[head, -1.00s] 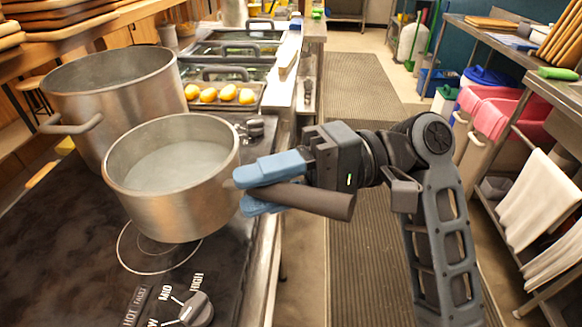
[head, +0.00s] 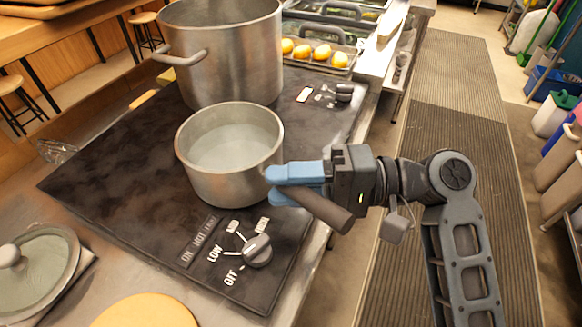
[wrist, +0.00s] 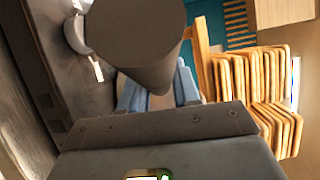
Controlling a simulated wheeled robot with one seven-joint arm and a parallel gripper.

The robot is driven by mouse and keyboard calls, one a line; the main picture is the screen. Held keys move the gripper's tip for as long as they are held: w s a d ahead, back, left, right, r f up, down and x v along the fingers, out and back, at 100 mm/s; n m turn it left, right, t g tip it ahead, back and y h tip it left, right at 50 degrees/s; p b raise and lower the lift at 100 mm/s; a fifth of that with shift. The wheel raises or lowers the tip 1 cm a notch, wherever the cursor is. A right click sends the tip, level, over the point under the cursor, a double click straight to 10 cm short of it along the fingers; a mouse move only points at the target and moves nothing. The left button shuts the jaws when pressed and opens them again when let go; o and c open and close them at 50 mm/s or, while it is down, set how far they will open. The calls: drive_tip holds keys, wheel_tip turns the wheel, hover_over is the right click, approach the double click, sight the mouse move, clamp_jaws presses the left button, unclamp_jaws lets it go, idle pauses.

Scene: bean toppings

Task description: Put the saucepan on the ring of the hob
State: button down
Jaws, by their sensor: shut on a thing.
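The steel saucepan (head: 230,190) holds a pale, cloudy liquid and is level over the front part of the black hob (head: 110,185). No ring shows around it in the head view now; the pan hides that spot. I cannot tell whether its base touches the hob. My gripper (head: 272,183) is shut on the saucepan's dark handle (head: 318,208), at the pan's right side, with blue fingers close to the wall. In the wrist view the handle (wrist: 130,40) covers much of the picture between the blue fingers (wrist: 158,98).
A large steel pot (head: 225,60) stands close behind the saucepan. A control knob (head: 257,250) is in front of it. A glass lid (head: 35,265) and a round wooden board (head: 145,312) lie at the front left. A tray of yellow items (head: 320,55) is behind.

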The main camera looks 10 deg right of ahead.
idle(0.4)
drive_tip(key=c, duration=0.8)
unclamp_jaws()
drive_tip(key=shift+f, duration=0.2)
drive_tip(key=shift+r, duration=0.15)
drive_tip(key=b+v, duration=0.1)
drive_tip(key=v, duration=1.1)
